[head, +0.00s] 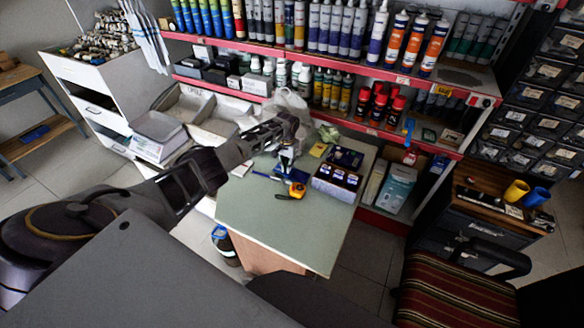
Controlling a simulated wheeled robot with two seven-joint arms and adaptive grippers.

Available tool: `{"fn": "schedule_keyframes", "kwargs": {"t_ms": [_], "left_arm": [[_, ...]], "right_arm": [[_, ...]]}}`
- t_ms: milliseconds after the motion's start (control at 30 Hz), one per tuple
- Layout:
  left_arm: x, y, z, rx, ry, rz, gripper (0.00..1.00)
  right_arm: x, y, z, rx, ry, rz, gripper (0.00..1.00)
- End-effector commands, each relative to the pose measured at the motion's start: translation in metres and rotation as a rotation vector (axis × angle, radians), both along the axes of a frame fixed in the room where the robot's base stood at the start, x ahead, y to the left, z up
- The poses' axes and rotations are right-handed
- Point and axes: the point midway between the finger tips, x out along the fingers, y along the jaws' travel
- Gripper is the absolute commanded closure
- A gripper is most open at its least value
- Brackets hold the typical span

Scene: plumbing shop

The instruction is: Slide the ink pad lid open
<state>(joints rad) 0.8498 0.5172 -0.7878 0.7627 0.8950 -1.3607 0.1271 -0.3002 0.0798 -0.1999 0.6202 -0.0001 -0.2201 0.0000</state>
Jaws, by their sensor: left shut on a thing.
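My left gripper (286,146) reaches in from the left over the far part of the green-topped table (285,218). It is shut on a small white and dark thing (286,160), which looks like a stamp, low over the tabletop. A flat dark blue box (345,157) lies at the table's back right and may be the ink pad. I cannot make out its lid or whether it is open. My right gripper is out of view.
A dark blue box with white labels (335,183), an orange tape measure (297,190) and a blue pen-like thing (266,176) lie near the gripper. Shelves of tubes and cans (330,56) stand behind. The table's near part is clear. A striped chair (455,292) stands right.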

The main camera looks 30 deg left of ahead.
Motion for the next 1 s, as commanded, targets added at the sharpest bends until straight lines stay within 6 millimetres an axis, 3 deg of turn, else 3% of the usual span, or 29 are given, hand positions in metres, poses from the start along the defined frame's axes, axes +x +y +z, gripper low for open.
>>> {"fn": "schedule_keyframes", "kwargs": {"t_ms": [167, 200, 367, 767, 1000], "left_arm": [[0.0, 0.0, 0.0, 0.0, 0.0, 0.0, 1.0], [0.0, 0.0, 0.0, 0.0, 0.0, 0.0, 0.86], [0.0, 0.0, 0.0, 0.001, 0.0, 0.0, 0.68], [0.0, 0.0, 0.002, 0.0, 0.0, 0.0, 0.68], [0.0, 0.0, 0.013, 0.001, 0.0, 0.0, 0.68]], "right_arm": [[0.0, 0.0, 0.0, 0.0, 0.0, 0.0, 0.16], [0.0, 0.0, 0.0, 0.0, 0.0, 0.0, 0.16], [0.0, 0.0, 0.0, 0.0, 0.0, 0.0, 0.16], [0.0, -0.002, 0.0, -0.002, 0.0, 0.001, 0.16], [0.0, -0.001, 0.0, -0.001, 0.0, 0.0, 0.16]]}}
